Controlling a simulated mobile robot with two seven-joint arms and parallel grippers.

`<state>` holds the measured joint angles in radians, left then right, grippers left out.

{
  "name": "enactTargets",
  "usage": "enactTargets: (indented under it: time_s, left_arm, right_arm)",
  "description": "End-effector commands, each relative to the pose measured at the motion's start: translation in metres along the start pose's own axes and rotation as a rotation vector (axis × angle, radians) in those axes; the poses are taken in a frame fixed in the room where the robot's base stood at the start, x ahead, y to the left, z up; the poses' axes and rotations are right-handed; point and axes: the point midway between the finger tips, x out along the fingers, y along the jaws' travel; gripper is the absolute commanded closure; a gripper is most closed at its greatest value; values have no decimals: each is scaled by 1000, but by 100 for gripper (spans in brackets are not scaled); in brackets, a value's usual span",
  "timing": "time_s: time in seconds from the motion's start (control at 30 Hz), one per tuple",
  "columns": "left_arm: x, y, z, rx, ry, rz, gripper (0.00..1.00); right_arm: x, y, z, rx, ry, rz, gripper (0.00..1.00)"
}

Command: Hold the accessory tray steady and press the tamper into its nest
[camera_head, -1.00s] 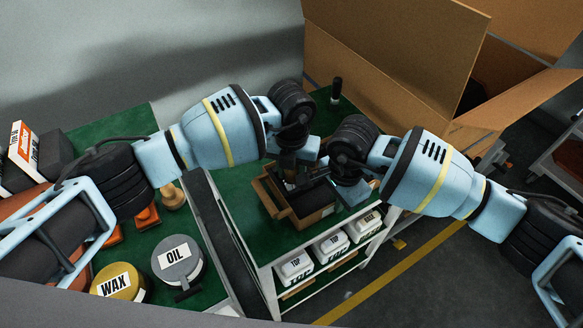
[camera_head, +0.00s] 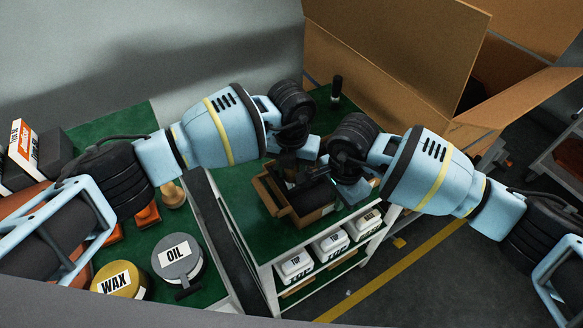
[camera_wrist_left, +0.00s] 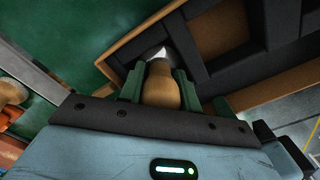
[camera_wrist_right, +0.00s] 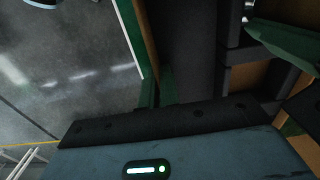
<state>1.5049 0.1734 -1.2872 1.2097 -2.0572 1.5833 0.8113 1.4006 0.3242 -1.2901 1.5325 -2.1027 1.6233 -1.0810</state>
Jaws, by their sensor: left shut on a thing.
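The accessory tray (camera_head: 313,217) is a wooden box with dark inner dividers on the green-topped cart. My left gripper (camera_wrist_left: 160,88) is shut on the tamper's wooden handle (camera_wrist_left: 160,92), above the tray. The tamper's shiny metal end shows beyond the handle, at a dark compartment; how deep it sits is hidden. In the head view the left gripper (camera_head: 292,172) largely hides the tamper. My right gripper (camera_wrist_right: 158,92) has its green fingers close together on either side of the tray's side wall (camera_wrist_right: 142,30). In the head view it is over the tray's right side.
White boxes (camera_head: 330,244) stand on the shelf below the tray. A dark-handled tool (camera_head: 336,88) stands at the cart's far corner. A large cardboard box (camera_head: 400,60) is behind. OIL (camera_head: 178,258) and WAX (camera_head: 120,281) tins sit on the left bench, with a dark gap between.

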Motion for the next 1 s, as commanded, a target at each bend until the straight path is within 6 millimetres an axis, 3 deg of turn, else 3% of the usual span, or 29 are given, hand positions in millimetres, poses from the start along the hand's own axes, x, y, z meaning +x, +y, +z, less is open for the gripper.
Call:
enactTargets:
  time_s: [0.37,0.4,0.57,1.0]
  left_arm:
    - [-1,0,0,0,-2,-1,100]
    - [-1,0,0,0,-2,-1,63]
    - [-1,0,0,0,-1,-1,42]
    - [-13,-1,1,1,-3,-3,41]
  right_arm:
    - [0,0,0,0,0,-1,100]
    - [0,0,0,0,0,-1,100]
    - [0,0,0,0,0,-1,100]
    - [0,0,0,1,1,0,100]
